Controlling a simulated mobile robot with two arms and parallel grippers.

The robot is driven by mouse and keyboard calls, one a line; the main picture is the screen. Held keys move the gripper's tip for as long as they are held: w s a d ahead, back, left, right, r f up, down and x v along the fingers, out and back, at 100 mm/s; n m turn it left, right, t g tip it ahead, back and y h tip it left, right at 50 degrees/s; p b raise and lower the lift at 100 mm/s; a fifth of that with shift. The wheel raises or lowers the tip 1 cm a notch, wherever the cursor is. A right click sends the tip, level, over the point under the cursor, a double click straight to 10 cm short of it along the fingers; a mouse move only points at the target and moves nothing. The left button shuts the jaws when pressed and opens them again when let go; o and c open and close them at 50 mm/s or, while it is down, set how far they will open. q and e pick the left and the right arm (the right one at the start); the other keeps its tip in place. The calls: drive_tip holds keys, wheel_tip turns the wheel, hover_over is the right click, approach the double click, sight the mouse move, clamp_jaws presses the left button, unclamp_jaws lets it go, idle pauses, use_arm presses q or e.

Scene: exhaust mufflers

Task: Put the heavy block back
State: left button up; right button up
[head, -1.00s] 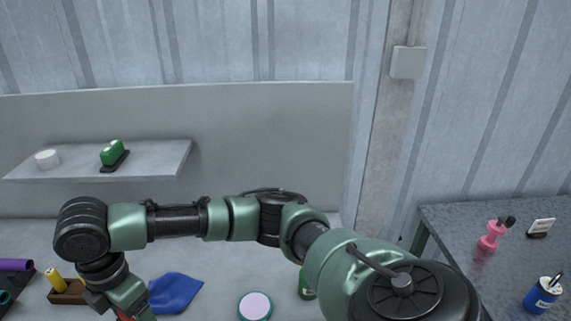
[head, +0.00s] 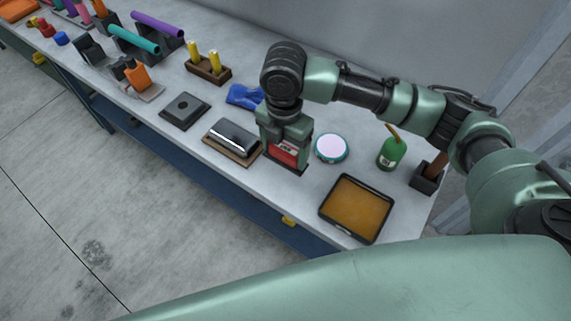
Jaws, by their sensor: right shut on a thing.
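My right gripper (head: 287,158) points down over the workbench and is shut on a red block (head: 285,151) with a pale mark on its face. The gripper hides part of the block. A dark edge shows under it, and I cannot tell whether it touches the bench. To its left, a shiny silver and black block (head: 233,136) lies on a brown board. Further left is a dark square plate (head: 185,109) with a round mark in its middle. My left gripper is not in view.
Close to the right gripper are a round teal-rimmed disc (head: 331,148), a blue cloth (head: 243,96) and an amber tray (head: 357,207). A green bottle (head: 390,153) and a dark holder (head: 428,177) stand at the right. A wooden holder (head: 208,70) with yellow pieces stands behind.

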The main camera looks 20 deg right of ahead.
sight(284, 158)
wheel_tip(284, 158, down, 3)
drive_tip(key=shift+f, duration=0.2)
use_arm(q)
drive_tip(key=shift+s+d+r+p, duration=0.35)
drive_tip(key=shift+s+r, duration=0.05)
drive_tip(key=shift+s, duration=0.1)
use_arm(e)
drive_tip(key=shift+f, duration=2.15)
drive_tip(key=o, duration=1.3)
drive_tip(key=shift+f, duration=0.15)
use_arm(q)
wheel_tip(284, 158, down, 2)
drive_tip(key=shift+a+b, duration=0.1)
drive_tip(key=shift+b, duration=0.9)
use_arm(e)
wheel_tip(284, 158, up, 12)
drive_tip(key=shift+r, duration=0.2)
